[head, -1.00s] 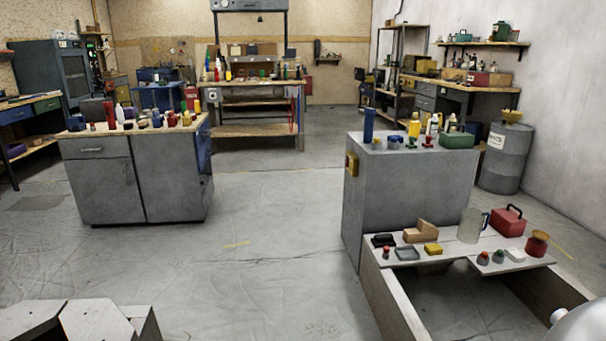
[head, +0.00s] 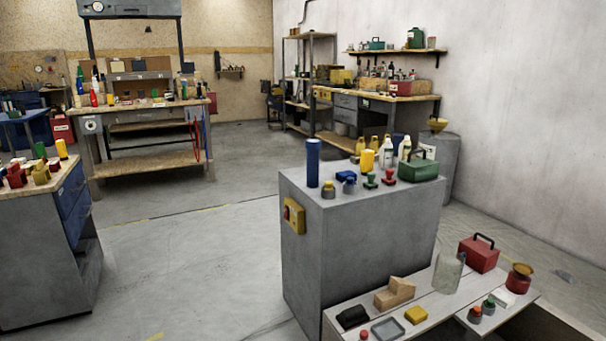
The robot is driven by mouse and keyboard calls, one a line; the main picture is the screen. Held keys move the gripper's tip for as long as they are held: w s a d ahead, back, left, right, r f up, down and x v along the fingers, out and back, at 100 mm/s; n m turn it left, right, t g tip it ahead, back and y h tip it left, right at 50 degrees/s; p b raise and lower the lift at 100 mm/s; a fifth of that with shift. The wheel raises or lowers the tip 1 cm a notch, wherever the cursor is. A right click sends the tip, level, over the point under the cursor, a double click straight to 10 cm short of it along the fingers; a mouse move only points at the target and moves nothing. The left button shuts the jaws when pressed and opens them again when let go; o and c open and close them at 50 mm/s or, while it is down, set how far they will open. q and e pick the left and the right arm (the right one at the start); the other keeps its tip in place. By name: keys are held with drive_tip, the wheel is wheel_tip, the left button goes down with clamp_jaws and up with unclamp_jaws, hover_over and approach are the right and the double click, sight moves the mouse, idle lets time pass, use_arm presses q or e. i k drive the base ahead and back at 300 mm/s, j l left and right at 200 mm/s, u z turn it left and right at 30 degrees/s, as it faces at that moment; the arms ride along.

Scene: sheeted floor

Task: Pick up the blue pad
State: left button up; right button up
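A small flat blue item (head: 345,175), which looks like the blue pad, lies on top of the grey cabinet (head: 365,240) right of centre in the head view. A tall blue cylinder (head: 312,163) stands to its left at the cabinet's edge. A small grey piece with a blue top (head: 349,186) sits just in front of the pad and partly overlaps it in the picture. Neither of my grippers is in view.
Near the pad stand a yellow-topped piece (head: 328,190), stamps with green and red handles, bottles and a green box (head: 418,166). A low bench (head: 385,306) with several items adjoins the cabinet in front. Floor left of the cabinet (head: 190,270) is clear.

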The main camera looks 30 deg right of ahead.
sight(342, 176)
drive_tip(key=i, duration=5.25)
drive_tip(key=i+j+z, duration=0.1)
drive_tip(key=i+z, duration=0.3)
drive_tip(key=i, duration=0.15)
drive_tip(key=i+j+z, duration=0.4)
drive_tip(key=i+l+z, duration=0.1)
drive_tip(key=z, duration=1.75)
